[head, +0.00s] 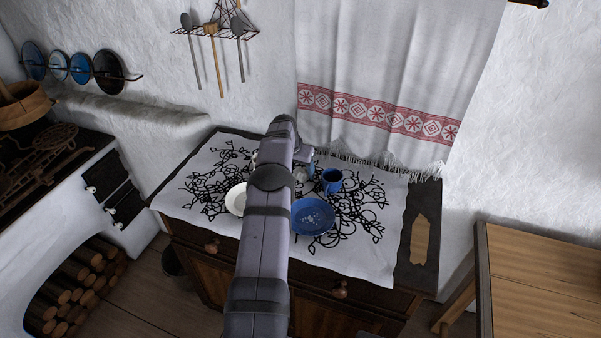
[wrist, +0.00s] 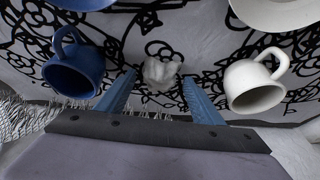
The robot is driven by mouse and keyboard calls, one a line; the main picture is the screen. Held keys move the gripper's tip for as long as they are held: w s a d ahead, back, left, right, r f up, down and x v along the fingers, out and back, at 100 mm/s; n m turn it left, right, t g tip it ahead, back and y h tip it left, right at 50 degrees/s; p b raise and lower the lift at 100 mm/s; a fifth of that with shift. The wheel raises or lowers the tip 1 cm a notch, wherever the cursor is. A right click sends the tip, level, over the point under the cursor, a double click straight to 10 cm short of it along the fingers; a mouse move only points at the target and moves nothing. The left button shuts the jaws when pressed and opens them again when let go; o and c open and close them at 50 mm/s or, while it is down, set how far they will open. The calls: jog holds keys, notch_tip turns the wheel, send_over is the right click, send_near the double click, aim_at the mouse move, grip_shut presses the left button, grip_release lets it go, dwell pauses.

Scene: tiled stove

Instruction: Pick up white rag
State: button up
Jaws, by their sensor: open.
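The white rag (wrist: 161,73) is a small crumpled bundle lying on the patterned cloth. In the wrist view it shows between and just beyond the fingertips of my gripper (wrist: 158,80). My gripper is open, with one blue finger to each side of the rag and nothing held. In the head view the rag (head: 300,174) shows as a small pale lump right of my arm, partly hidden by my arm and gripper. I cannot tell how high the fingers are above the cloth.
A blue mug (wrist: 75,70) and a white mug (wrist: 254,86) stand on either side of the fingers. A blue plate (head: 313,217) and a white plate (head: 237,199) lie on the cloth (head: 350,262). A fringed curtain (head: 395,80) hangs behind the cabinet. A wooden board (head: 420,240) is at right.

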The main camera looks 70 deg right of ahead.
aim_at(298, 172)
jog(key=c, duration=1.1)
notch_tip(298, 172, up, 10)
jog(key=shift+r+b, duration=0.1)
jog(key=shift+b, duration=1)
jog(key=shift+o, duration=0.8)
jog(key=shift+c, duration=0.5)
jog(key=shift+w, duration=0.15)
